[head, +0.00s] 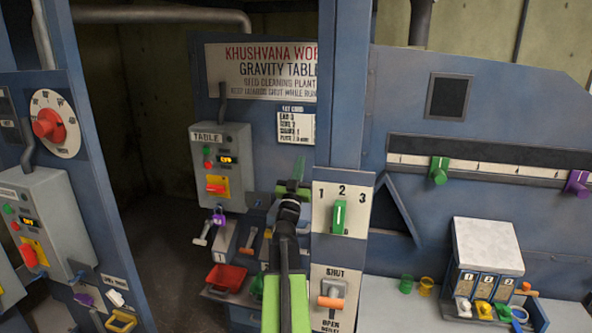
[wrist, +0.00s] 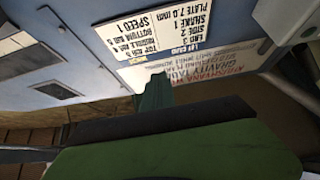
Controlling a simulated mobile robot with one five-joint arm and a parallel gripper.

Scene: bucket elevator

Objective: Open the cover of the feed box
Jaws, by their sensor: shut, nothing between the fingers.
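My gripper (head: 298,170) is in the middle of the head view, raised in front of the blue machine with the gravity table sign. Its fingers are green and shut with nothing between them. A green fingertip (wrist: 155,95) also shows in the wrist view, in front of the sign and lot card. I cannot identify the feed box or its cover for certain in either view. My arm hides part of the machine front behind it.
A grey TABLE control box (head: 221,165) hangs left of my gripper. Right of my arm are a green 1-2-3 selector (head: 339,217) and an orange SHUT/OPEN handle (head: 330,302). A red tray (head: 226,278) is low. A white-topped box (head: 488,246) stands on the right ledge.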

